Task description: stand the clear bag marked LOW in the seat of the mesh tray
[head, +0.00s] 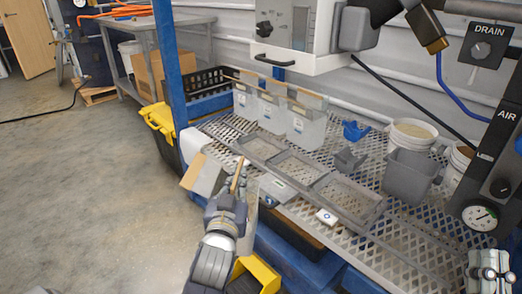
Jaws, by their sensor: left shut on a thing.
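My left gripper (237,191) is shut on the tan top strip (238,174) of a clear bag (250,212), in front of the bench's near edge. The bag hangs beside and partly behind the gripper; no marking on it can be read. The dark mesh tray (337,211) lies on the bench to the right of the gripper, with three seats in a row that look empty. Three more clear bags (305,128) with tan top strips stand behind the tray; their small labels are too small to read. My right gripper (488,268) is at the lower right corner, away from the tray.
A small scale (277,187) and a white block (326,217) are at the tray's near side. Blue (355,131) and grey scoops (349,160), a grey tub (410,175) and buckets (412,133) stand right. A cardboard piece (203,174) is left of the gripper.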

